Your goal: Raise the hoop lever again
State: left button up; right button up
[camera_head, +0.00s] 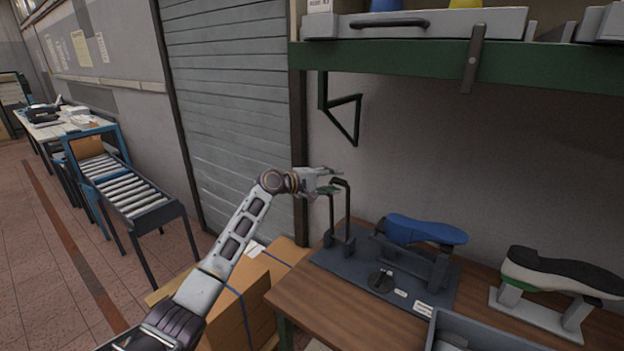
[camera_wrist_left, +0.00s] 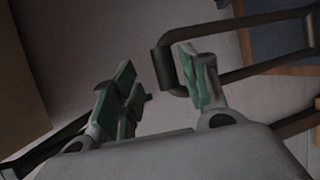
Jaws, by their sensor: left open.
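The dark hoop lever (camera_head: 349,212) stands upright at the left end of a grey base plate (camera_head: 327,263) on the wooden bench. My left gripper (camera_head: 331,181) is at the top of the hoop, with its fingers spread. In the left wrist view, the open gripper (camera_wrist_left: 160,88) has green-padded fingers, and the hoop's thick top bar (camera_wrist_left: 162,68) lies between them. The bar is close to the right-hand finger, which overlaps part of the hoop; I cannot tell whether they touch. My right gripper is not in view.
A blue shoe last (camera_head: 425,229) sits on a stand on the plate. A black-and-white shoe form (camera_head: 560,272) rests on a stand to the right. A grey bin (camera_head: 478,330) is at the bench front. A green-edged shelf (camera_head: 420,58) overhangs the bench. Cardboard boxes (camera_head: 252,300) stand left.

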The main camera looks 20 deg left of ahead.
pick_arm(q)
jog(key=v, duration=0.8)
jog(key=shift+w+a+r+t, duration=0.25)
jog(key=shift+w+r+t, duration=0.05)
jog(key=shift+w+r, duration=0.1)
